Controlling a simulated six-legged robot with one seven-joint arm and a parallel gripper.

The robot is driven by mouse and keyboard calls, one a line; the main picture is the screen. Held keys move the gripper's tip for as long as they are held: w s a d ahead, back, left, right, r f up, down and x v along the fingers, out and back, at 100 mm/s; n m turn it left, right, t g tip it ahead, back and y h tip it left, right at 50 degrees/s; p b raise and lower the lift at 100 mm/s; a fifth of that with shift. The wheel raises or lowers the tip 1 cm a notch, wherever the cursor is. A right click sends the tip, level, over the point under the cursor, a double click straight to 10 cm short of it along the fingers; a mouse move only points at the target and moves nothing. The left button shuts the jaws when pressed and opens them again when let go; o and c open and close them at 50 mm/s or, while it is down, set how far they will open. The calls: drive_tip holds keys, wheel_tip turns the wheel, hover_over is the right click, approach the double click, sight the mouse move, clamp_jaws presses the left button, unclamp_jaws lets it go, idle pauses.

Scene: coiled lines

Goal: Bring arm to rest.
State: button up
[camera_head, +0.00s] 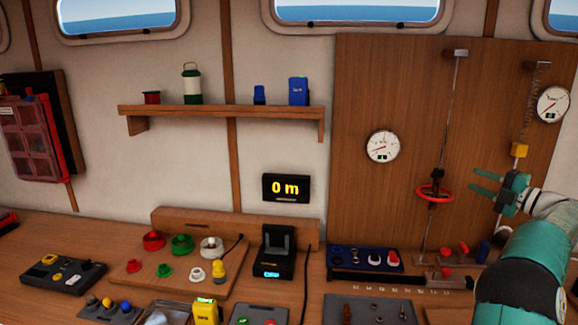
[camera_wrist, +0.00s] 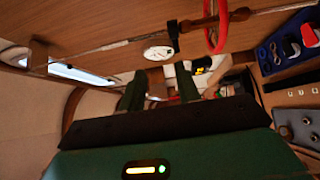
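My gripper (camera_head: 487,184) is raised at the right in the head view, in front of the wooden wall panel, with its fingers pointing left. Its two green fingers stand apart with a gap between them, and nothing shows in the gap. A red ring (camera_head: 434,193) on a vertical rod is just left of the fingertips; I cannot tell whether they touch. In the wrist view, the fingers of my gripper (camera_wrist: 147,92) are spread. The red ring (camera_wrist: 215,28) shows at the top, apart from them.
The wooden panel (camera_head: 350,80) carries two round dials and a yellow block (camera_head: 519,150) on a spring. The bench below holds a blue tray (camera_head: 345,268), a black device (camera_head: 277,250) and colored coils. A shelf (camera_head: 215,112) holds a lantern (camera_head: 192,84).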

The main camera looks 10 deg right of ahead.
wheel_tip(320, 180, up, 13)
drive_tip(key=a+m+t+h, duration=0.2)
drive_tip(key=m+t+h, duration=0.3)
drive_tip(key=m+h, duration=0.35)
drive_tip(key=s+a+r+m+g+h, duration=0.1)
drive_tip(key=s+a+m+g+h, duration=0.25)
drive_tip(key=a+m+h, duration=0.55)
drive_tip(key=s+a+f+m+g+y, duration=0.3)
drive_tip(key=s+a+f+g, duration=0.3)
drive_tip(key=s+a+f, duration=0.7)
drive_tip(key=s+a+f+m+g+y, duration=0.3)
drive_tip(key=s+a+f+g+y, duration=0.3)
drive_tip(key=s+a+f, duration=0.8)
drive_tip(key=s+a, duration=0.3)
drive_tip(key=a, duration=0.3)
drive_tip(key=shift+s+a+f, duration=0.25)
drive_tip(key=shift+s, duration=0.15)
